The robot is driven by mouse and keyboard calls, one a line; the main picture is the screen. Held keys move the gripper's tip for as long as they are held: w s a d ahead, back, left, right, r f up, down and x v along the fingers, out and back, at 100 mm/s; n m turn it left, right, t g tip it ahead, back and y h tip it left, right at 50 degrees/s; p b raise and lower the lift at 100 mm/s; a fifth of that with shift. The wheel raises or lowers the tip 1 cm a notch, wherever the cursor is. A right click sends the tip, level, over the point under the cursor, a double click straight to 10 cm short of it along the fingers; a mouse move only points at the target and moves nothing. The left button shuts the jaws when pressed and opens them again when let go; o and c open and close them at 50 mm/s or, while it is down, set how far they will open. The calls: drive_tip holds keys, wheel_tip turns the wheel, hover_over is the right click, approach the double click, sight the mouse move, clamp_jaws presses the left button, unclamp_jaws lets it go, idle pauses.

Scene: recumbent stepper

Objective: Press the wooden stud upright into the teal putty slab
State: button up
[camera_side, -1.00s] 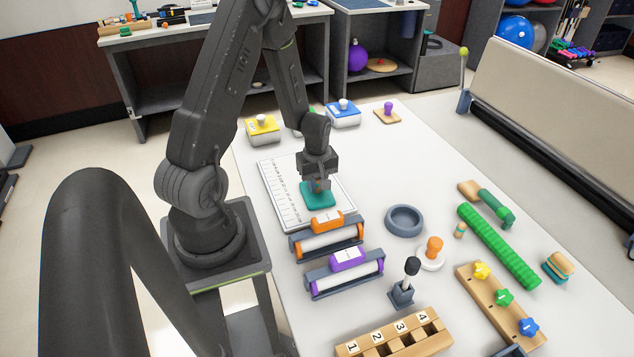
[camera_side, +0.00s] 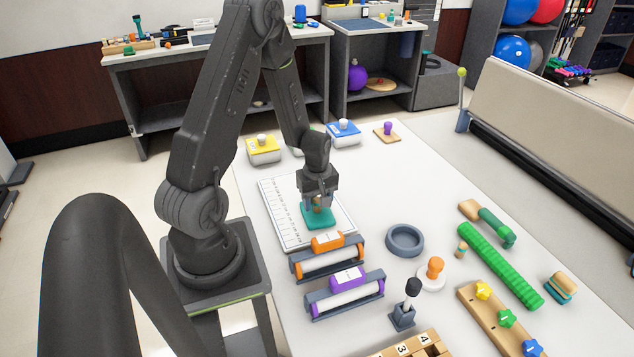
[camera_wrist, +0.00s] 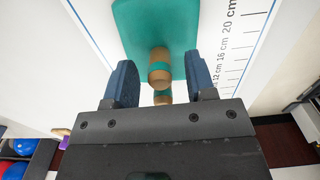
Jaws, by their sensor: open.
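The teal putty slab (camera_side: 318,219) lies flat on a white board with a printed scale. It also shows at the top of the wrist view (camera_wrist: 140,25). The wooden stud (camera_wrist: 160,73), tan with a teal band, shows at the slab's edge in the wrist view. In the side view it appears over the slab, partly hidden by my gripper (camera_side: 318,203). My gripper points down above the slab. Its two blue-grey fingers (camera_wrist: 161,85) are apart, with the stud between them and visible gaps on both sides. I cannot tell how deep the stud sits.
The scale board (camera_side: 282,222) lies under the slab. Orange-topped (camera_side: 328,242) and purple-topped (camera_side: 347,279) roller frames stand just in front. A grey ring (camera_side: 405,240) is to the right. Yellow (camera_side: 263,150) and blue (camera_side: 343,133) button boxes stand behind. Clear table lies right of the slab.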

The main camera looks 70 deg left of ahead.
wheel_tip(320, 180, up, 20)
idle(0.9)
drive_tip(key=s+d+r+m+t, duration=0.2)
drive_tip(key=d+r+m, duration=0.1)
drive_tip(key=d+m, duration=0.3)
drive_tip(key=s+d+r+m+t, duration=0.1)
drive_tip(key=s+d+r+m, duration=0.2)
drive_tip(key=d+m, duration=0.3)
drive_tip(key=s+d+r+m+t, duration=0.2)
drive_tip(key=d+m, duration=0.4)
drive_tip(key=d, duration=0.4)
drive_tip(key=shift+s+r+t, duration=0.3)
drive_tip(key=shift+s+r, duration=0.05)
drive_tip(key=shift+r, duration=0.4)
